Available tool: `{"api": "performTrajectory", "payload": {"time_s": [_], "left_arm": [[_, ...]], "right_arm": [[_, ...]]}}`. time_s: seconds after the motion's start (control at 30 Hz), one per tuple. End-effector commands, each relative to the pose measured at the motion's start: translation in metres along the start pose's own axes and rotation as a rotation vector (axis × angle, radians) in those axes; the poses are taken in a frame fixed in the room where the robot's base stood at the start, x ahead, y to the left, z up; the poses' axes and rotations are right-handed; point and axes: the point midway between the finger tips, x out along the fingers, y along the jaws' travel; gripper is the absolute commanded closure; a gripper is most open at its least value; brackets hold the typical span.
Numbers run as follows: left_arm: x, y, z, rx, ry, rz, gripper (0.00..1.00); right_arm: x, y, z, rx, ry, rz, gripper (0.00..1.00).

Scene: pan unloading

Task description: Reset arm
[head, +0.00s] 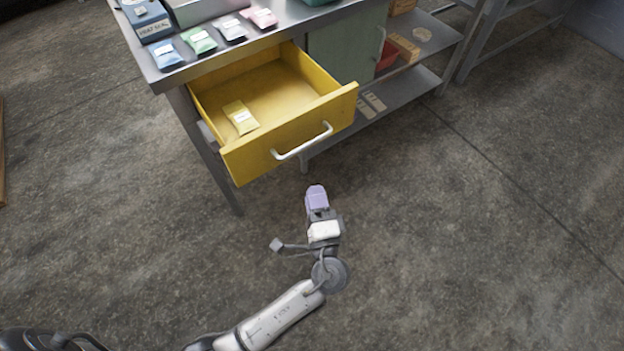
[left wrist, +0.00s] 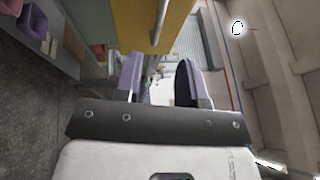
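My left gripper (head: 317,198) has purple fingertips and hangs over open floor, in front of the pulled-out yellow drawer (head: 290,137) and apart from it. In the left wrist view my left gripper (left wrist: 160,82) shows its two fingers apart, with nothing held between them. The yellow drawer front (left wrist: 137,25) and its handle lie beyond the fingers there. A yellow packet (head: 241,117) lies inside the drawer. My right gripper is in neither view.
A lower shelf (head: 405,92) stands at right. The concrete floor around my arm is clear.

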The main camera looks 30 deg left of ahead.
Motion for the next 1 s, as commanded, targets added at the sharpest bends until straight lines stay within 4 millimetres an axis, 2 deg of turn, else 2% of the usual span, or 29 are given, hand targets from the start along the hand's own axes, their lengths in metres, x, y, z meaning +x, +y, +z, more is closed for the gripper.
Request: {"api": "performTrajectory", "payload": {"time_s": [0.2, 0.83, 0.87, 1.0], "left_arm": [[-0.008, 0.000, 0.000, -0.001, 0.000, 0.001, 0.63], [-0.007, 0.000, 0.001, -0.030, -0.005, 0.002, 0.63], [-0.007, 0.001, 0.003, -0.053, -0.018, 0.007, 0.63], [-0.010, 0.026, 0.007, -0.213, -0.057, 0.181, 0.63]], "right_arm": [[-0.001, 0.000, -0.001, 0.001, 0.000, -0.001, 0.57], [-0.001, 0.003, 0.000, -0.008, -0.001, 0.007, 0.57], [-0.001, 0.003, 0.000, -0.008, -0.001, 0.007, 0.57], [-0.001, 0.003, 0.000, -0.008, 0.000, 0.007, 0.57]]}}
